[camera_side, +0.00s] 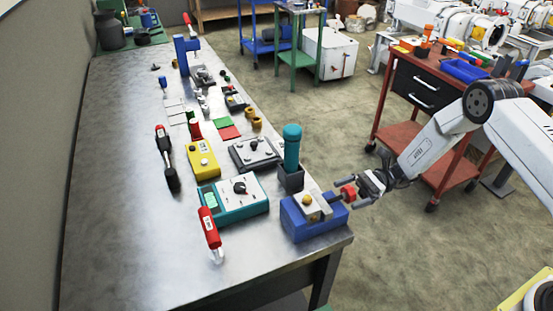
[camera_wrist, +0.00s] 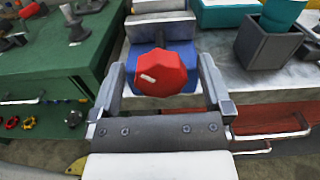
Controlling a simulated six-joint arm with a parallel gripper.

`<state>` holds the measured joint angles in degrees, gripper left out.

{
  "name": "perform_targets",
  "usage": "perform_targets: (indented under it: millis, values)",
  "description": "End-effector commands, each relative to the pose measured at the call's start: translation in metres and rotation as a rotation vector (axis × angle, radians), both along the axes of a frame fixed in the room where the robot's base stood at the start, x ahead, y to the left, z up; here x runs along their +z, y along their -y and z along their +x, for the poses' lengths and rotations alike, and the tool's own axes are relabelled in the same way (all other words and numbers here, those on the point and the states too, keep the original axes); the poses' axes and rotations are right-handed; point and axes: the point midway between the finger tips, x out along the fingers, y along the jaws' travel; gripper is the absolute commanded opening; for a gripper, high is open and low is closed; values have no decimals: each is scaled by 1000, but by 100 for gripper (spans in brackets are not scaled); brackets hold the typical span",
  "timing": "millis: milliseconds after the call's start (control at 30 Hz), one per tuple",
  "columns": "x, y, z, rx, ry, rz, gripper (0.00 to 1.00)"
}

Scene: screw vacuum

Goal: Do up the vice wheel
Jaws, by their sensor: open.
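The blue vice (camera_side: 314,217) stands at the near right corner of the bench. Its red wheel (camera_side: 348,193) sticks out on the right side, over the bench edge. In the wrist view the red wheel (camera_wrist: 161,72) is faceted, with a small white mark, in front of the blue vice body (camera_wrist: 188,58). My gripper (camera_side: 352,193) is at the wheel. In the wrist view its two fingers (camera_wrist: 162,80) stand on either side of the wheel, with a visible gap on each side. The gripper is open.
A dark holder (camera_side: 290,179) with a teal-handled tool (camera_side: 292,147) stands just behind the vice. A teal meter box (camera_side: 237,198) and a red-handled screwdriver (camera_side: 210,230) lie to its left. A red cart (camera_side: 440,100) stands behind my arm. The bench's left side is mostly clear.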

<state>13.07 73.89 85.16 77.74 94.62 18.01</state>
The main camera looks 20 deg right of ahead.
Motion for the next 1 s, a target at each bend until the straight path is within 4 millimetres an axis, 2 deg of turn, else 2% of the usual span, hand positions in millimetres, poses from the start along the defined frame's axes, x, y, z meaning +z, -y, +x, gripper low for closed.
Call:
perform_targets:
  millis: [333,367,633,1000]
  values:
    - [0,-5,0,-1,0,0,100]
    - [0,-5,0,-1,0,0,97]
    - [0,-4,0,0,0,0,11]
    - [0,-4,0,0,102,0,9]
